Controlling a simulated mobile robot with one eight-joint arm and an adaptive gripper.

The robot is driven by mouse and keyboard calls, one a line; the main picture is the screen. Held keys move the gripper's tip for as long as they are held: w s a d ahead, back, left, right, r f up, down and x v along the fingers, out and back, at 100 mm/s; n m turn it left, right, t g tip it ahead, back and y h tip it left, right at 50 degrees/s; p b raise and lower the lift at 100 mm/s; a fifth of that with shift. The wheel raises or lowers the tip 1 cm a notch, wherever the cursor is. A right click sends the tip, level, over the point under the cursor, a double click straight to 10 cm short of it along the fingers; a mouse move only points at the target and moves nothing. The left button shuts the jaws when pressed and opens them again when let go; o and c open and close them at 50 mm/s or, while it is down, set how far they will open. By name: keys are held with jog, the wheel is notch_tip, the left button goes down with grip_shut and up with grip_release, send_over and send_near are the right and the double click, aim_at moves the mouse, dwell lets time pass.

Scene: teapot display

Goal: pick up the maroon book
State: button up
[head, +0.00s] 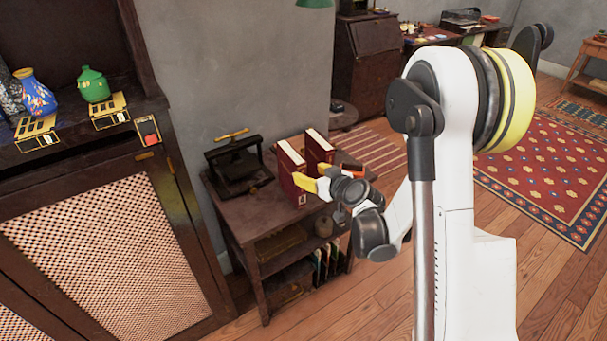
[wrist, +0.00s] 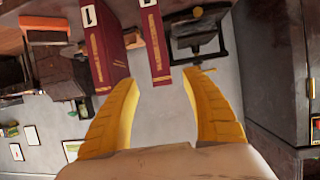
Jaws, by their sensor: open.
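Two maroon books stand upright on a small dark table. The left maroon book (head: 290,180) shows its spine to my gripper, and the other maroon book (head: 319,146) stands just to its right. In the wrist view, one maroon book (wrist: 155,45) lies ahead between the open fingertips, its spine with gold lettering. The other maroon book (wrist: 104,50) is to the left there, outside the left finger. My gripper (wrist: 161,80) is open and empty, its yellow fingers in front of the spines. Contact cannot be told. The gripper partly hides the books' lower parts in the head view.
A dark press (head: 237,165) stands on the table (head: 240,213) left of the books and is close beside them in the wrist view (wrist: 196,36). A dark cabinet (head: 130,240) with vases is at the left. A grey wall (head: 240,75) is behind the table.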

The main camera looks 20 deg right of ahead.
aim_at(297, 166)
jog(key=b+x, duration=0.2)
jog(key=x, duration=0.6)
jog(key=shift+w+a+b, duration=0.2)
jog(key=shift+w+b, duration=0.15)
jog(key=shift+b, duration=0.05)
jog(key=shift+r, duration=0.1)
grip_shut()
